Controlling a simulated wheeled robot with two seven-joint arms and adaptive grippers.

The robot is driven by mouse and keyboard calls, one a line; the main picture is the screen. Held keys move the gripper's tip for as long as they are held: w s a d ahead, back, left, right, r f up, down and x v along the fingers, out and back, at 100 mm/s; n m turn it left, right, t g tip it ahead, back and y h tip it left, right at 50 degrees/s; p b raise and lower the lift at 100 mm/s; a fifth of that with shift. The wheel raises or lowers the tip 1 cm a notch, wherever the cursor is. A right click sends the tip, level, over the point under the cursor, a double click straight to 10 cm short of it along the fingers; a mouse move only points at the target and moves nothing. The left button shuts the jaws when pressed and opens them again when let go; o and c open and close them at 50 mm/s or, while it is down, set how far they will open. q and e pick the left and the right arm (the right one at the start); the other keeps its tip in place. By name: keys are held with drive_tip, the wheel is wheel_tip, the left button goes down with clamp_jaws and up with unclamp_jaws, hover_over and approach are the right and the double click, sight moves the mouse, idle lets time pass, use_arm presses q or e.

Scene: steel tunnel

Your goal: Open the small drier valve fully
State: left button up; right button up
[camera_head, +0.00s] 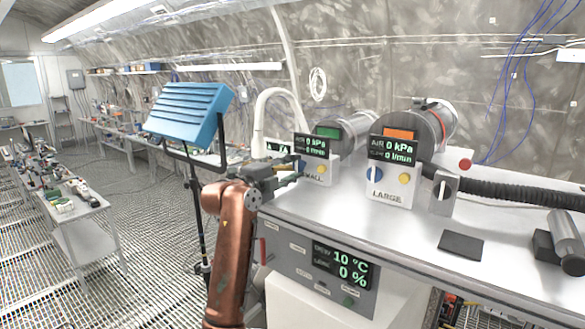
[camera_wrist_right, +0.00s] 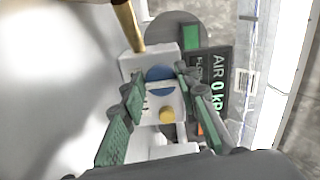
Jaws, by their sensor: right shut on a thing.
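The small drier (camera_head: 334,166), a white box with a canister behind it, stands on the bench left of the large drier. Its display (camera_head: 317,147) reads 0 kPa and 0 l/min. My right gripper (camera_head: 298,172) reaches in from the left at its front and hides part of it. In the wrist view the two fingers of my right gripper (camera_wrist_right: 161,82) are on either side of the blue knob (camera_wrist_right: 160,77) and shut on it. A yellow knob (camera_wrist_right: 167,114) is beside the blue one. The knob's exact angle is hard to tell. My left gripper is not in view.
The large drier (camera_head: 393,190) stands to the right, with a blue knob (camera_head: 375,174) and a lever box (camera_head: 442,192). A black hose (camera_head: 510,192) runs right. A blue panel on a stand (camera_head: 187,115) is left of the bench. A bench-front display (camera_head: 341,265) reads 10 °C and 0 %.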

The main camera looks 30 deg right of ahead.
idle(0.5)
drive_tip(key=o, duration=1.1)
drive_tip(key=shift+a, duration=0.15)
drive_tip(key=v, duration=1.1)
drive_tip(key=shift+s+a, duration=0.2)
drive_tip(key=shift+a, duration=0.15)
drive_tip(key=shift+f, duration=0.1)
